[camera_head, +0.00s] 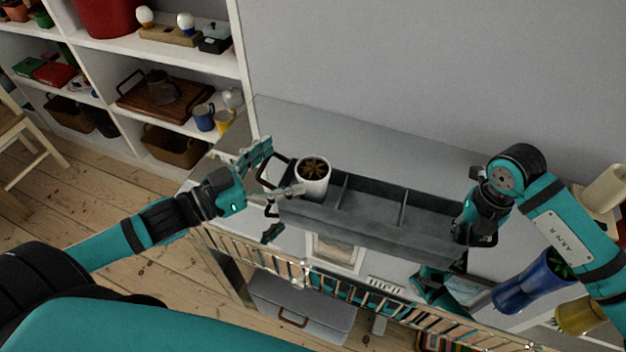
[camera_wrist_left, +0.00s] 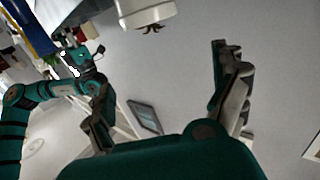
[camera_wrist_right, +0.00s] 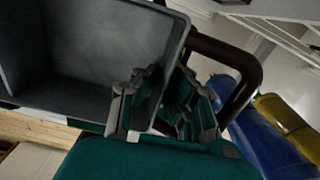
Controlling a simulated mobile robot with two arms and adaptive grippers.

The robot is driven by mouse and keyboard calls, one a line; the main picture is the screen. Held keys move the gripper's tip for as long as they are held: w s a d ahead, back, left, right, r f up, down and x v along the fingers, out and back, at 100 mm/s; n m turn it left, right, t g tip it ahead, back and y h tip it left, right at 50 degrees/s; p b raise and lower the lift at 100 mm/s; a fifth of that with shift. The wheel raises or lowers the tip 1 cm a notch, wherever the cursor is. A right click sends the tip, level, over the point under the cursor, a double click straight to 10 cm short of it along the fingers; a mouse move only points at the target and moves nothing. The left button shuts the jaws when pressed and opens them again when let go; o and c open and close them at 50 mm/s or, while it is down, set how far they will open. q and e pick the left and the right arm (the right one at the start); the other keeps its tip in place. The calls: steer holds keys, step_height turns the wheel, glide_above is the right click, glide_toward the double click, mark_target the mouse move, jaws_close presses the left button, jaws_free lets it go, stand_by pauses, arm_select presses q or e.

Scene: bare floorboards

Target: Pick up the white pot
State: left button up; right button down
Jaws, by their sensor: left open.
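The white pot (camera_head: 316,187) holds something brown and star-shaped and stands at the left end of a long grey divided tray (camera_head: 370,228). Its rim also shows at the top of the left wrist view (camera_wrist_left: 146,14). My left gripper (camera_head: 277,168) is open, just left of the pot, by the tray's dark left handle; its fingers (camera_wrist_left: 165,95) are spread with nothing between them. My right gripper (camera_head: 462,228) is at the tray's right end. In the right wrist view its fingers (camera_wrist_right: 162,105) are close together at the tray's wall and dark handle (camera_wrist_right: 243,75); their grip is unclear.
The tray is over a light table (camera_head: 285,125) against a grey wall. A blue vase (camera_head: 525,288) and a yellow pot (camera_head: 580,315) stand at the right. A white shelf unit (camera_head: 125,90) stands at the left.

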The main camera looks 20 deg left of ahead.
mark_target(297, 178)
arm_select(q)
step_height(297, 178, down, 6)
steer(key=shift+a+r, duration=0.1)
steer(key=shift+x, duration=3.85)
steer(key=c, duration=1.5)
